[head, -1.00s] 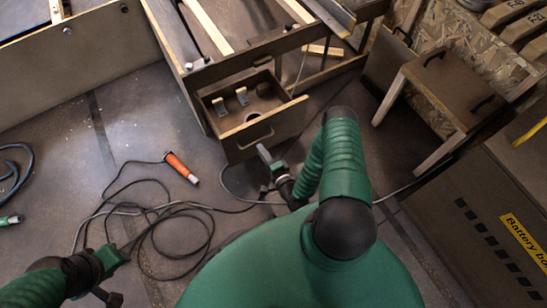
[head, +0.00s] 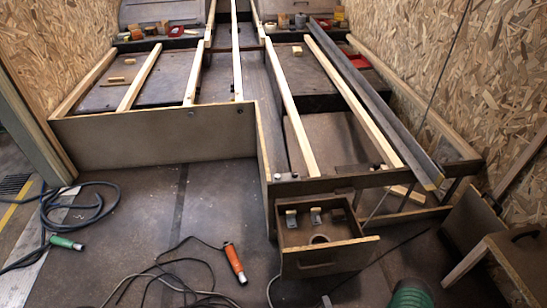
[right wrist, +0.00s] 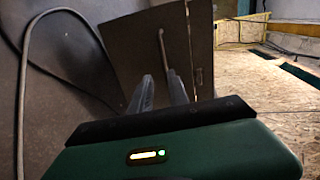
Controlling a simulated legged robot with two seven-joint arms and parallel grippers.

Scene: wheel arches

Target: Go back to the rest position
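My right gripper (right wrist: 161,76) shows in the right wrist view with its two grey fingers apart and nothing between them. Beyond the fingertips is a brown panel with a bar handle (right wrist: 163,46), which looks like the drawer front. In the head view, part of my green right arm (head: 410,293) shows at the bottom right edge. My left gripper is in neither view now.
An orange-handled tool (head: 235,263) and dark cables lie on the floor. A blue hose with a green end (head: 66,243) lies at the left. A small stool (head: 510,262) stands at the right. Beams (head: 299,125) lie across the frame.

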